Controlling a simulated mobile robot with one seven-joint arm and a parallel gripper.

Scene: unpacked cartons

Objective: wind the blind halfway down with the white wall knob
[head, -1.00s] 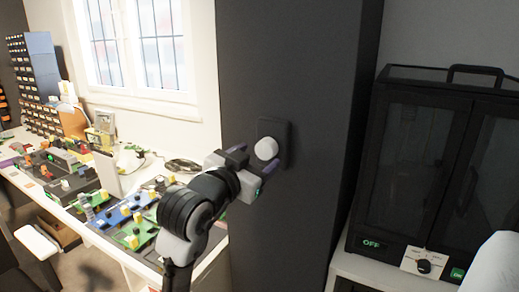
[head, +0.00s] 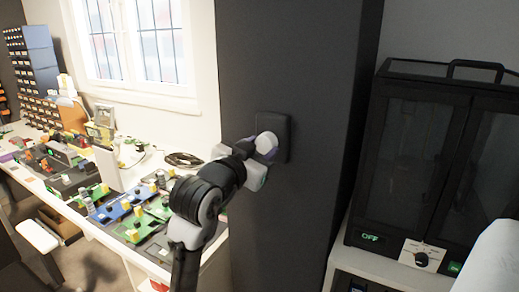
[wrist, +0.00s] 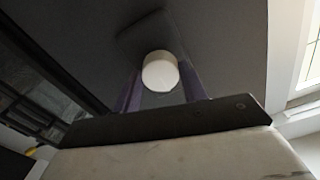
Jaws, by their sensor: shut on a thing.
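The white wall knob (head: 266,143) sits on a dark square plate (head: 281,126) on the dark pillar. My gripper (head: 262,146) is at the knob, its purple fingers on either side of it. In the wrist view the round knob (wrist: 160,72) shows between the two fingers (wrist: 163,88), with the plate (wrist: 146,32) behind it. My gripper is shut on the knob. The window (head: 135,45) is at the upper left; no blind can be made out in the part that shows.
A long white workbench (head: 150,262) with several boards and small parts runs along the left. A black cabinet (head: 440,160) with a dial stands at the right of the pillar (head: 315,60). The pillar face around the knob is clear.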

